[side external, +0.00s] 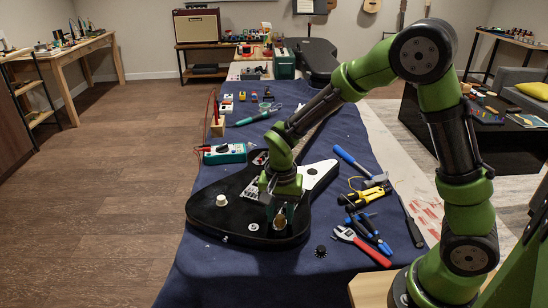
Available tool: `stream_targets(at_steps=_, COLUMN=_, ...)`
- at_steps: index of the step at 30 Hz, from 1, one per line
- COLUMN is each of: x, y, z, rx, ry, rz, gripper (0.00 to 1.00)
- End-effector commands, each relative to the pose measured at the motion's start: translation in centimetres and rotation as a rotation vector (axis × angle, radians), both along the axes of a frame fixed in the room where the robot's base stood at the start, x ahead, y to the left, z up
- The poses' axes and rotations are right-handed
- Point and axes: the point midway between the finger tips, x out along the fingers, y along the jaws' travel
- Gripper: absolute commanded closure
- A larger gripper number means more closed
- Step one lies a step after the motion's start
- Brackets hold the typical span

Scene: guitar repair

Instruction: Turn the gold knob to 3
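The black electric guitar body (215,218) lies on the dark blue cloth, with a white section toward its upper right. My gripper (281,216) points down over the lower right part of the body. A small gold-coloured piece, likely the gold knob (280,222), shows at the fingertips, partly hidden by them. I cannot tell whether the fingers grip it or stand around it. A cream knob (221,200) sits on the body to the left. Knob markings are too small to read.
A loose black knob (320,251) lies right of the body. A teal multimeter (224,153) lies behind the body. Blue cloth (240,285) is clear in front.

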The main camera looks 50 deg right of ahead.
Motion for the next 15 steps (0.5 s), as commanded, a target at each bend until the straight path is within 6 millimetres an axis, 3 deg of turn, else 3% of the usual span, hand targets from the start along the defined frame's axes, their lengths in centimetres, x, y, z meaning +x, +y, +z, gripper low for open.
stream_targets(at_steps=3, x=-0.02, y=0.01, z=-0.01, rx=0.000, ry=0.000, rz=-0.001, gripper=0.64)
stream_targets(at_steps=9, x=-0.02, y=0.01, z=-0.01, rx=0.000, ry=0.000, rz=-0.001, gripper=0.93)
stream_targets(at_steps=15, x=-0.02, y=0.05, z=-0.02, rx=0.000, ry=0.000, rz=-0.042, gripper=0.93)
